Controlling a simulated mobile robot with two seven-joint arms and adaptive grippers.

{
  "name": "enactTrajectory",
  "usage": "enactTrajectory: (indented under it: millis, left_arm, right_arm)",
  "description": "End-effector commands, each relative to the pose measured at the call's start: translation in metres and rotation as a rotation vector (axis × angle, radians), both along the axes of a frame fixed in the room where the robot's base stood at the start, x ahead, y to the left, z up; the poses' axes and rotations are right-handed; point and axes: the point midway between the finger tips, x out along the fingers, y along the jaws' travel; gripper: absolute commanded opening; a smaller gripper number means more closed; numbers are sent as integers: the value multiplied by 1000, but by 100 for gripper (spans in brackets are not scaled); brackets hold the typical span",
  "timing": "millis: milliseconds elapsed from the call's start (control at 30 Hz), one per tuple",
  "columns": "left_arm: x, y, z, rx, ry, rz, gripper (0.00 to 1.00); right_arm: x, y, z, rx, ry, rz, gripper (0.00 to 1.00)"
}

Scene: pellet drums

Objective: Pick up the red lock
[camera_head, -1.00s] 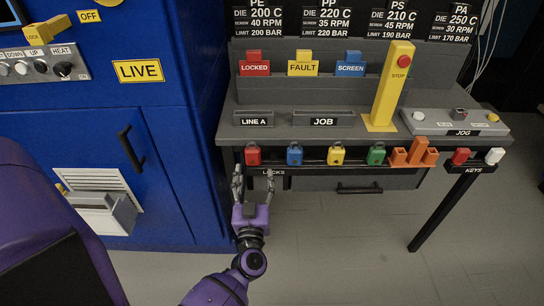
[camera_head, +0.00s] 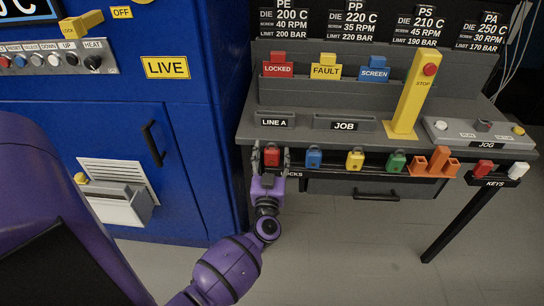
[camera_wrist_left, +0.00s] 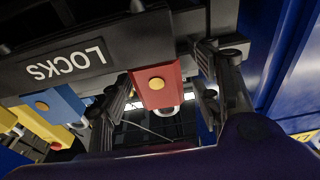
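The red lock (camera_head: 272,155) hangs at the left end of the lock rail on the front of the grey bench. It also shows in the left wrist view (camera_wrist_left: 157,86), below the rail marked LOCKS. My left gripper (camera_head: 271,161) is open, with one finger on each side of the red lock. In the left wrist view its fingers (camera_wrist_left: 163,88) flank the lock, with a small gap visible on both sides. My right gripper is not in view.
A blue lock (camera_head: 313,157), a yellow lock (camera_head: 355,160) and a green lock (camera_head: 396,163) hang to the right on the same rail. The blue cabinet (camera_head: 185,160) stands close on the left. The floor in front of the bench is clear.

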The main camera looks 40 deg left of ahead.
Motion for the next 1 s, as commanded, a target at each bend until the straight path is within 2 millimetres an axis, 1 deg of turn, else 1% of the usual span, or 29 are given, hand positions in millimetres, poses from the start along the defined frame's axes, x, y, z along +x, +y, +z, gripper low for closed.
enactTrajectory:
  millis: [33, 67, 367, 567, 667, 767, 900, 1000]
  left_arm:
    - [0, 0, 0, 0, 0, 0, 49]
    - [0, 0, 0, 0, 0, 0, 45]
    - [0, 0, 0, -1, -1, 0, 5]
    - [0, 0, 1, 0, -1, 0, 4]
    - [0, 0, 7, -2, -3, 1, 4]
    - [0, -1, 24, -3, -7, 0, 4]
    - [1, -1, 57, -5, -12, 1, 4]
    - [1, -1, 78, -4, -12, 0, 4]
  right_arm:
    - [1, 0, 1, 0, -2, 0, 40]
    - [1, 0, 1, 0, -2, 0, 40]
    - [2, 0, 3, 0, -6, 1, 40]
    - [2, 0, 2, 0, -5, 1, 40]
    - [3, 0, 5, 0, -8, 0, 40]
    - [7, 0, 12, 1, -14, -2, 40]
    - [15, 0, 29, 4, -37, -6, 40]
    - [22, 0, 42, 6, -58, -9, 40]
